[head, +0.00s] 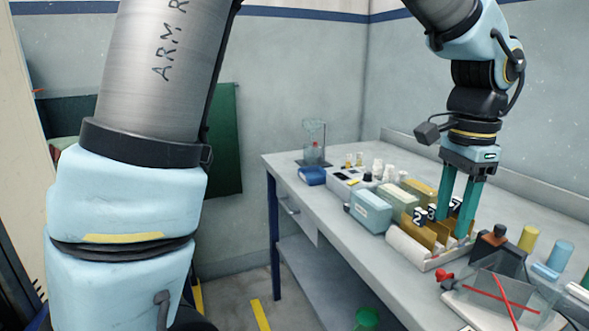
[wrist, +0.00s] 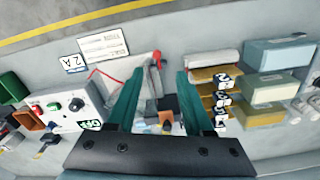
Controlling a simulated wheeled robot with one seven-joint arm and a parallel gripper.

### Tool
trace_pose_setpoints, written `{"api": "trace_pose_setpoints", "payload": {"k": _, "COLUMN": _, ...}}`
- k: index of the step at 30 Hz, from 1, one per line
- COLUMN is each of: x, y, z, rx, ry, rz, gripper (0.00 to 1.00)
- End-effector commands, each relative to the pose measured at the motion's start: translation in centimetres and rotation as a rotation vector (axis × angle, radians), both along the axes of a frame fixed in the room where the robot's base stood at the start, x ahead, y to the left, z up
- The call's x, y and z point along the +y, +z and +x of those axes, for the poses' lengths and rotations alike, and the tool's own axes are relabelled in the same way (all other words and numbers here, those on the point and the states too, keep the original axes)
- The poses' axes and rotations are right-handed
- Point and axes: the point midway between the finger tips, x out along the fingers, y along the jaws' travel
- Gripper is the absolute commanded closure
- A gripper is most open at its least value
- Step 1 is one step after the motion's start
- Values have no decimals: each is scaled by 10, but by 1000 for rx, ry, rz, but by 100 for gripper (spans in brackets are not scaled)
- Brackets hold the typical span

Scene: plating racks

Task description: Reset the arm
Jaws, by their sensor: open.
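My gripper (head: 454,225) has two long teal fingers pointing down over the bench on the right of the head view. The fingers are apart, with nothing seen between them. The fingertips overlap the right end of a brown rack (head: 436,236) with numbered black tags; I cannot tell whether they touch it. In the wrist view my gripper (wrist: 160,76) is also open, its fingers spread.
The grey bench (head: 310,190) runs along the wall. A light blue box (head: 370,211) and a white roll (head: 408,246) stand left of the rack. A clear box with red strips (head: 505,292) and several bottles are at right. A control box (wrist: 65,112) shows in the wrist view.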

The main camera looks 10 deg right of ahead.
Motion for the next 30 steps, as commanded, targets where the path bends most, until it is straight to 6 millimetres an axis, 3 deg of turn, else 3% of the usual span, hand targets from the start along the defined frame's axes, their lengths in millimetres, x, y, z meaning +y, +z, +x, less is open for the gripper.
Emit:
{"api": "trace_pose_setpoints", "payload": {"k": 5, "x": 56, "y": -21, "z": 59, "rx": -12, "ry": 241, "rz": -8, "gripper": 49}}
{"api": "trace_pose_setpoints", "payload": {"k": 10, "x": 159, "y": -51, "z": 121, "rx": -32, "ry": 628, "rz": -33, "gripper": 49}}
{"api": "trace_pose_setpoints", "payload": {"k": 14, "x": 246, "y": -72, "z": 143, "rx": -53, "ry": 942, "rz": -60, "gripper": 49}}
{"api": "trace_pose_setpoints", "payload": {"k": 18, "x": 324, "y": -90, "z": 142, "rx": -73, "ry": 1235, "rz": -87, "gripper": 49}}
{"api": "trace_pose_setpoints", "payload": {"k": 21, "x": 359, "y": -97, "z": 135, "rx": -86, "ry": 1381, "rz": -103, "gripper": 49}}
{"api": "trace_pose_setpoints", "payload": {"k": 24, "x": 378, "y": -102, "z": 129, "rx": -95, "ry": 1463, "rz": -113, "gripper": 49}}
{"api": "trace_pose_setpoints", "payload": {"k": 30, "x": 384, "y": -103, "z": 127, "rx": -98, "ry": 1491, "rz": -117, "gripper": 49}}
